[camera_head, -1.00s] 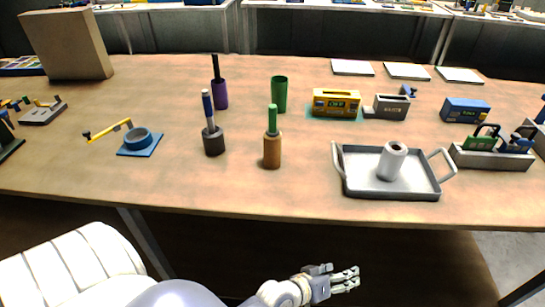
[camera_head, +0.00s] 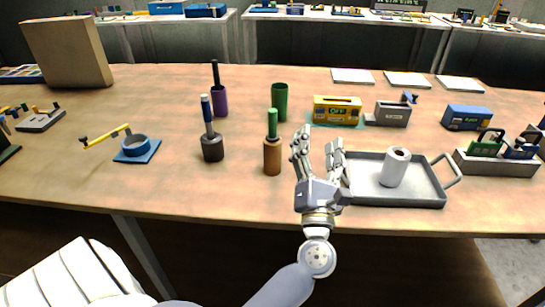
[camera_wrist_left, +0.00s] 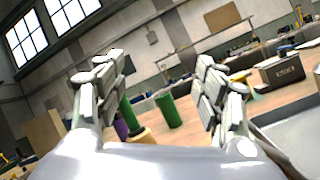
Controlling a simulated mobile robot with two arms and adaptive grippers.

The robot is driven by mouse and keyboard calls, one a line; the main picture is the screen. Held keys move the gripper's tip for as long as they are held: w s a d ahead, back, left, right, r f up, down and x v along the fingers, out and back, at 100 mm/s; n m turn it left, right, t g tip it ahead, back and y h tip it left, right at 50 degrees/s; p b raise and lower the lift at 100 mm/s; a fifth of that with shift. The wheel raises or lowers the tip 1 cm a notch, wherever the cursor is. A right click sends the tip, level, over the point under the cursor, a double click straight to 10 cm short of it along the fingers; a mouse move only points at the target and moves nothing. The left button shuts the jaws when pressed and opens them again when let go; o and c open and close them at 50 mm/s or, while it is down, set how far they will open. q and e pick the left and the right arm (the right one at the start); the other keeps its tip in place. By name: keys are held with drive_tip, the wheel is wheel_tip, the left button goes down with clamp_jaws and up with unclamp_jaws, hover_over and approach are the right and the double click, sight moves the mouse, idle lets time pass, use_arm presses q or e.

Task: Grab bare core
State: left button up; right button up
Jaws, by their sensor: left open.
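A pale grey hollow cylinder, which looks like the bare core (camera_head: 396,167), stands upright on the grey two-handled tray (camera_head: 428,200) at the right of the head view. My left gripper (camera_head: 318,141) is open and empty at the table's front part, left of the core, over the tray's left end. Its fingers point away toward the back of the table and hide the tray's left handle. In the left wrist view the open fingers (camera_wrist_left: 160,66) have nothing between them that they touch, and I cannot make out the core there. My right gripper is not in view.
Just left of the gripper stands a brown holder (camera_head: 272,157) with a green-handled tool. A dark holder (camera_head: 213,149) and a green cup (camera_head: 279,96) stand nearby. A yellow box (camera_head: 337,109) lies behind the gripper. A block rack (camera_head: 495,165) is right of the tray.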

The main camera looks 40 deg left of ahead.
sight(276, 148)
use_arm(q)
drive_tip(key=a+f+n+g, duration=0.2)
drive_tip(key=a+n+g, duration=0.1)
drive_tip(key=a+f+n+g+y, duration=0.1)
drive_tip(key=a+f+n+g, duration=0.2)
drive_tip(key=a+n, duration=0.1)
drive_tip(key=w+a+f+n+g+y, duration=0.1)
drive_tip(key=a+f+n+g, duration=0.2)
drive_tip(key=n, duration=0.1)
drive_tip(key=shift+w+a, duration=0.1)
drive_tip(key=shift+a, duration=0.25)
drive_tip(key=shift+s+f+x, duration=0.1)
drive_tip(key=shift+f+x, duration=0.05)
drive_tip(key=shift+x, duration=0.75)
drive_tip(key=shift+s+f+x, duration=0.1)
drive_tip(key=shift+f+x, duration=0.05)
drive_tip(key=shift+x, duration=0.75)
drive_tip(key=shift+s+f+x, duration=0.1)
drive_tip(key=shift+x, duration=0.85)
drive_tip(key=shift+a, duration=0.1)
drive_tip(key=shift+r, duration=0.1)
drive_tip(key=c, duration=1.2)
